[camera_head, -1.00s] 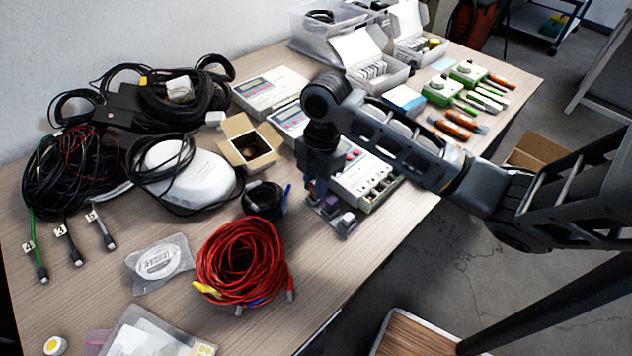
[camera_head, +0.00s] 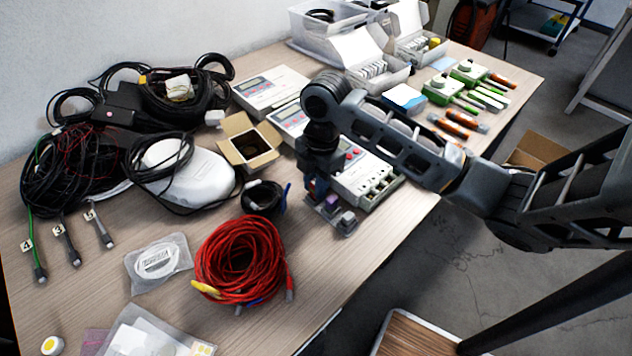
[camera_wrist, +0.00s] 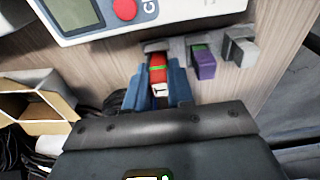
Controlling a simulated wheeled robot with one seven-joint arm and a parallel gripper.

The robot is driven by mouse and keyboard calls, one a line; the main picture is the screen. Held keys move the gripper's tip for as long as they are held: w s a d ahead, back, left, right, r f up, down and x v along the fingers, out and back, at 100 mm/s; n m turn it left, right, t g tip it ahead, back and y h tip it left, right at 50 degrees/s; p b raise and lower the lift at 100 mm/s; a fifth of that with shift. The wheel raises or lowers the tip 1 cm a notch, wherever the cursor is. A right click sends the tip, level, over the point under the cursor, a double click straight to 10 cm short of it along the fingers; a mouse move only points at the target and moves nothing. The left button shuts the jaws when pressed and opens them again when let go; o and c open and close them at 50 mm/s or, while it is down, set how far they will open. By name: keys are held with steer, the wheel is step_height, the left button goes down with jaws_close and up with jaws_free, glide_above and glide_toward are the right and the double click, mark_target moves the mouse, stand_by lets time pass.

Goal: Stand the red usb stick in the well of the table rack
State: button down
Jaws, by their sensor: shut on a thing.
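The red usb stick (camera_wrist: 158,74), with a green band, is between the blue fingers of my gripper (camera_wrist: 160,88) in the wrist view. My gripper is shut on it. The grey table rack (camera_wrist: 176,43) lies just beyond, with a purple stick (camera_wrist: 204,64) in its middle part and a grey block-like part (camera_wrist: 241,46) to the right. The red stick is at the rack's left end; I cannot tell how deep it sits in the well. In the head view my gripper (camera_head: 317,196) points down at the rack (camera_head: 346,228), and the red stick is mostly hidden.
A white meter box (camera_head: 366,182) stands right behind the rack. A red cable coil (camera_head: 240,258) and a small black coil (camera_head: 262,199) lie to the left. An open cardboard box (camera_head: 248,145) stands behind them. The table's front edge is close on the right.

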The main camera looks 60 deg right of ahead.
steer(key=shift+f, duration=0.15)
stand_by(0.6)
steer(key=c, duration=0.7)
jaws_free()
steer(key=shift+c, duration=0.2)
steer(key=shift+r+p, duration=2.2)
steer(key=shift+r, duration=1.35)
